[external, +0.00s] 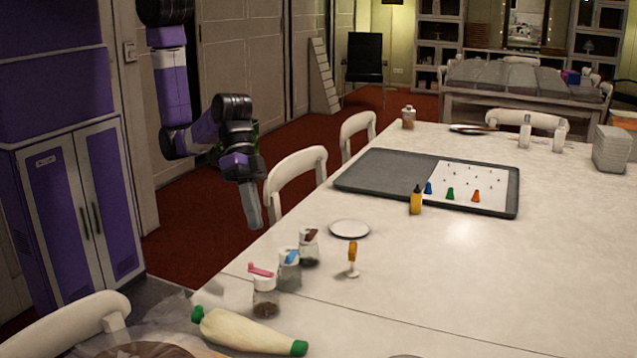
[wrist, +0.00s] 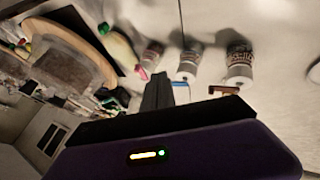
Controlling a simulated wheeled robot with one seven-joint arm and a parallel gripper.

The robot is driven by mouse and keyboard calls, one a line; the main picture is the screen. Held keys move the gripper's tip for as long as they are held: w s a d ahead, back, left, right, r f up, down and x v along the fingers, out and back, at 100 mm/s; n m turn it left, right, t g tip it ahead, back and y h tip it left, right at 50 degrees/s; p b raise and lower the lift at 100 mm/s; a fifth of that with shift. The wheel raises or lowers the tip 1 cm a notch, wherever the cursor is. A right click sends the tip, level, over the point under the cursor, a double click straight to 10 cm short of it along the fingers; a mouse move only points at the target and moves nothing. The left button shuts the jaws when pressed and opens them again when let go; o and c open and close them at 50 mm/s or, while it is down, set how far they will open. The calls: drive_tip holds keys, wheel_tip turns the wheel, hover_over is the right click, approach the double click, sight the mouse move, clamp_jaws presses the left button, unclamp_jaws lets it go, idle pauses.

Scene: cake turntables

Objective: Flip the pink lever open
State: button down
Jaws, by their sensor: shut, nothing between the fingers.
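The pink lever (external: 260,269) lies roughly level across the top of a clear shaker jar (external: 265,299) with dark contents, standing upright near the table's left edge. In the wrist view the pink lever (wrist: 143,73) shows beyond the fingertips, on its jar (wrist: 152,54). My gripper (external: 255,220) is shut and empty. It points down, above and behind the jars in the external view, apart from the lever. In the wrist view my gripper (wrist: 157,84) appears as dark fingers at the centre.
A blue-lever jar (external: 289,272) and a brown-lever jar (external: 309,250) stand close behind the pink one. A cream piping bag (external: 240,330) with green ends lies in front. A white plate (external: 349,229), an orange-topped tool (external: 352,257) and a chair (external: 297,172) are nearby.

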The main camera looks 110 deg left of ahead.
sight(260, 270)
drive_tip(key=w+d+f+p, duration=0.1)
drive_tip(key=w+d+f, duration=0.2)
drive_tip(key=d, duration=0.3)
drive_tip(key=shift+f, duration=0.55)
drive_tip(key=shift+s, duration=0.1)
drive_tip(key=shift+d+n+t+y+p, duration=0.15)
drive_tip(key=shift+n+t+y+p, duration=0.15)
drive_tip(key=shift+n, duration=0.2)
